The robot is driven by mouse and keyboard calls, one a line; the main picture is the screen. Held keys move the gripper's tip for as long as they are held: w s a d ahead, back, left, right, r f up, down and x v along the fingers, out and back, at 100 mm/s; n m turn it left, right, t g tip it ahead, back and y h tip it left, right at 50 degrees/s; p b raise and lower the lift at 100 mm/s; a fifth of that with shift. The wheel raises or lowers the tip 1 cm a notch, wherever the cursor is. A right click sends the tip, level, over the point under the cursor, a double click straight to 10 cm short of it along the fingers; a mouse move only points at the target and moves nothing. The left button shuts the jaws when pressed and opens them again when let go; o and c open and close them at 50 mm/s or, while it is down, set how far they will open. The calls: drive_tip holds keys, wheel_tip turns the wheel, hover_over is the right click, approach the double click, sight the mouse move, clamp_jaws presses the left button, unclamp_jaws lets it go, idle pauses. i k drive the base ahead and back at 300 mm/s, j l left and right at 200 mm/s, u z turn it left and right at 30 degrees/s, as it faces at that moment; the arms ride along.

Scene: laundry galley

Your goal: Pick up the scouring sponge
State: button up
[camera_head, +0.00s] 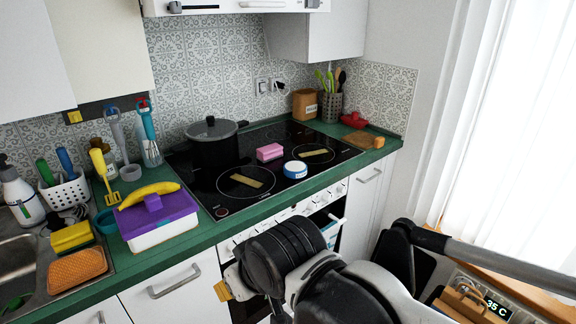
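A yellow sponge with a dark green layer (71,237), which looks like the scouring sponge, lies by the sink at the left. An orange textured sponge or cloth (77,270) lies just in front of it. A pink sponge-like block (270,152) lies on the black cooktop. My gripper (226,284) seems to be at the left end of my arm, low in the middle, in front of the counter and oven. It is well right of the yellow sponge and apart from it. Its fingers are mostly hidden, so I cannot tell whether it is open.
A white box with a purple lid (160,222) stands right of the sponges, with a banana (149,194) on top. A white utensil basket (64,192) and soap bottle (22,197) stand behind. A black pot (214,144) and blue-white tin (295,169) are on the cooktop.

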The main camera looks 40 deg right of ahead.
sight(268, 153)
drive_tip(key=i+l+z, duration=0.5)
drive_tip(key=i, duration=0.3)
drive_tip(key=i+l+z, duration=0.25)
drive_tip(key=i, duration=0.2)
drive_tip(key=k+j, duration=0.05)
drive_tip(key=j, duration=0.05)
